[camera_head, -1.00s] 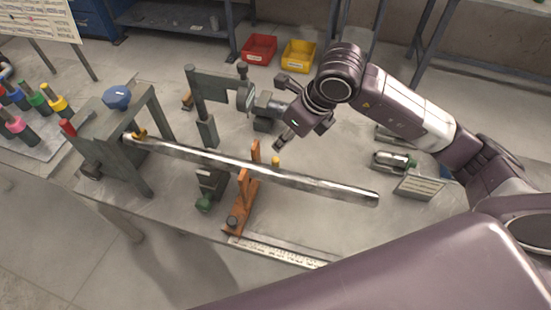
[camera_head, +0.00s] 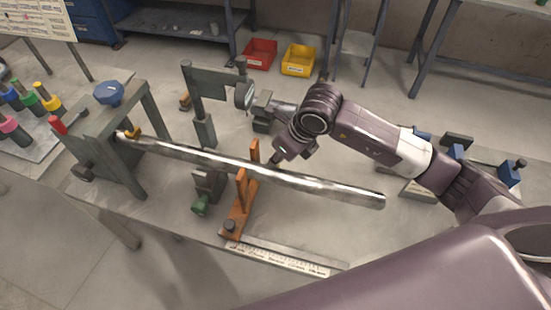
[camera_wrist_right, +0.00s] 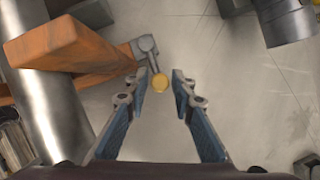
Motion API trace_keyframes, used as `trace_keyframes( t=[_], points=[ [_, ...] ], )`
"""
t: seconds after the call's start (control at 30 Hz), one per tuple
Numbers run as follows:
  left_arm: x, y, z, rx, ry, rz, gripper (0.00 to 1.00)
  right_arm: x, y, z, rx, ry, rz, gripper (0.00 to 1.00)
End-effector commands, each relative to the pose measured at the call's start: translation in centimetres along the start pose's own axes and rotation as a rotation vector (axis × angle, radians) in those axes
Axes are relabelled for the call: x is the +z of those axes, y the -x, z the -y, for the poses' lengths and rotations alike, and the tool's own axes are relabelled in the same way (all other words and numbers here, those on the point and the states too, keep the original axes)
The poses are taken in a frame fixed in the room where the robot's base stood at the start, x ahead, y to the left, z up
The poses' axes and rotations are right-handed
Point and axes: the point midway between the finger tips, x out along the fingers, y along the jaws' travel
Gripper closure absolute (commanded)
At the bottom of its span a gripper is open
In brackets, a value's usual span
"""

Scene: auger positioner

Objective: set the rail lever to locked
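Any lock marking is not readable. My left gripper is not in view.
A long steel tube (camera_head: 310,183) lies across the orange support, close to my right gripper. A grey post with a dial (camera_head: 243,96) stands behind. A grey frame with a blue knob (camera_head: 109,93) is at left. A ruler strip (camera_head: 280,257) lies in front.

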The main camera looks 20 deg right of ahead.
Motion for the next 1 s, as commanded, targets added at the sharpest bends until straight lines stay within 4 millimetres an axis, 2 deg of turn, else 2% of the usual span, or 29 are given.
trace_keyframes(
  t=[0.13, 0.4, 0.6, 1.0],
  points=[
    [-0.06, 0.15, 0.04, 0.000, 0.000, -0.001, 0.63, -0.04, -0.93, 0.03, -0.001, 0.001, -0.001, 0.77],
    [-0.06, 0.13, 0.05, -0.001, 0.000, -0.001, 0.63, -0.03, -1.08, 0.02, -0.001, 0.001, 0.000, 0.78],
    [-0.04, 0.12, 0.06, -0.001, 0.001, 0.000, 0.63, -0.02, -1.05, 0.03, -0.001, 0.001, 0.000, 1.00],
    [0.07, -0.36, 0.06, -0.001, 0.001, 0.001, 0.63, 0.01, -1.21, 0.25, 0.003, 0.017, 0.001, 1.00]
  ],
)
